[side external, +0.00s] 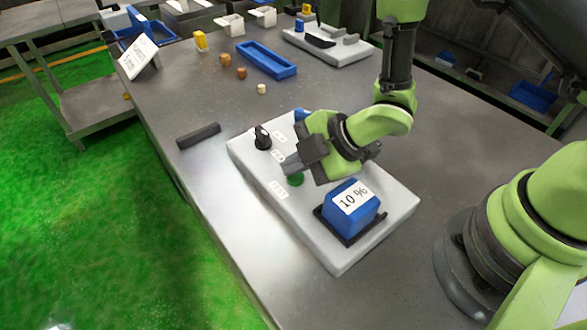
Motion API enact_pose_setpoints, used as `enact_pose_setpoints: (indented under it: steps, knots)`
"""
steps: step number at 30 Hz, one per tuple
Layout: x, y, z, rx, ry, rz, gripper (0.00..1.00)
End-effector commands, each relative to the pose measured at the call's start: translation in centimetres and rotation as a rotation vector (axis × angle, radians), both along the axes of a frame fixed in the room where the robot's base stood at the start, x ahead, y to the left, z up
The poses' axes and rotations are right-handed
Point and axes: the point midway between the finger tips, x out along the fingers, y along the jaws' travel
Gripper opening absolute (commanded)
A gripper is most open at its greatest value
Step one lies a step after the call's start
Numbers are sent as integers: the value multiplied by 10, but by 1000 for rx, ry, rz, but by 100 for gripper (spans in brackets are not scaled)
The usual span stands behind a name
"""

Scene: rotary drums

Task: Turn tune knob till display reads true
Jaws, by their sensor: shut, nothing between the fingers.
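A grey-white panel (335,253) lies on the table with the controls on it. A black knob (263,138) with a pale mark stands at its far left end. Small white labels (279,189) lie along the panel; their print is too small to read, so I cannot tell which control is named tune. A blue display box (351,201) on a black base reads "10 %". A green round control (296,179) sits just below my gripper (291,164). My gripper is shut and empty, over the middle of the panel, right of the black knob and apart from it.
A blue part (301,115) on the panel is partly hidden behind my gripper. A dark bar (198,135) lies left of the panel. A blue tray (266,60), small blocks (242,73) and a second panel (328,46) stand farther back. The table's front-left strip is clear.

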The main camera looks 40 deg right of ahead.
Motion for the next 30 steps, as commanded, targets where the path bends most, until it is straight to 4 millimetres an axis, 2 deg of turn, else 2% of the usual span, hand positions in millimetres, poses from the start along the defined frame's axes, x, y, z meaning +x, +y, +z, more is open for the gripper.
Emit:
enact_pose_setpoints:
  steps: [4, 14, 30]
  knots:
    - [-1, 0, 7, -1, -2, -1, 0]
    - [0, -1, 10, -2, -8, -2, 0]
    - [1, -1, 57, -1, -10, -3, 0]
